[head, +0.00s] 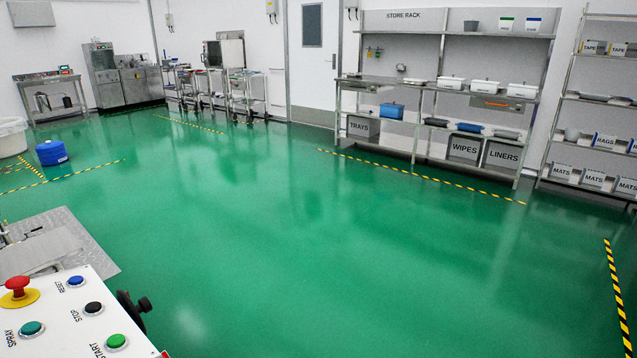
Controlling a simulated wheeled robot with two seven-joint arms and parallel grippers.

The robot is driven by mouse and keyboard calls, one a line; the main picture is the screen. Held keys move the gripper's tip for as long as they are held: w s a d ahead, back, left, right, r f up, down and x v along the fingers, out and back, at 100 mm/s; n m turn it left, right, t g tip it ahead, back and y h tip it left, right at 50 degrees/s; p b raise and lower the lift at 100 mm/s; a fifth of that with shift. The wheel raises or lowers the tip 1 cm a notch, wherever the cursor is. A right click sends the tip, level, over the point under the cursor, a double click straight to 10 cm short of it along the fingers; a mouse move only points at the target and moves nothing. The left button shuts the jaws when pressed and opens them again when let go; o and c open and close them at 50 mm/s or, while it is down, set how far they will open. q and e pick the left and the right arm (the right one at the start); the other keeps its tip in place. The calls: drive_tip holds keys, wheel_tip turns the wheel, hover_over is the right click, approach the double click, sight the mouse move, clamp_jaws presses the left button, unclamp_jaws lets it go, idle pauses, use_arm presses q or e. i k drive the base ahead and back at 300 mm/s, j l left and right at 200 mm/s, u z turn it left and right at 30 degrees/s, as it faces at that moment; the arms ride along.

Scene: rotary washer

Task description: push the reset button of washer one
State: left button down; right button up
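A white control panel (58,318) fills the bottom left corner of the head view, cut off by the frame edge. Its blue button (76,281) is labelled RESET. Beside it are a black STOP button (93,308), a green START button (116,342), a teal SPRAY button (31,328) and a red mushroom button (17,286) on a yellow base. A black knob-like part (138,305) sticks out at the panel's right side. No washer number is readable on the panel. Neither of my grippers is in view.
A metal plate (92,252) lies on the floor behind the panel. Store racks (447,88) line the right wall, and carts stand at the back. The green floor (330,270) between is clear.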

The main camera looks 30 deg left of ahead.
sight(74, 280)
drive_tip(key=i+u, duration=0.25)
drive_tip(key=i, duration=0.2)
drive_tip(key=i+u, duration=0.25)
drive_tip(key=i, duration=0.2)
drive_tip(key=i+l+u, duration=0.25)
drive_tip(key=i, duration=0.15)
drive_tip(key=i+j+u, duration=0.2)
drive_tip(key=u, duration=0.25)
drive_tip(key=i+j+u, duration=0.15)
drive_tip(key=u, duration=0.3)
drive_tip(key=i+u, duration=0.6)
drive_tip(key=u, duration=0.3)
drive_tip(key=i+l+u, duration=0.1)
drive_tip(key=i+u, duration=0.15)
drive_tip(key=u, duration=0.2)
drive_tip(key=i+l+u, duration=0.2)
drive_tip(key=u, duration=0.25)
drive_tip(key=i+l+u, duration=0.15)
drive_tip(key=i+u, duration=0.3)
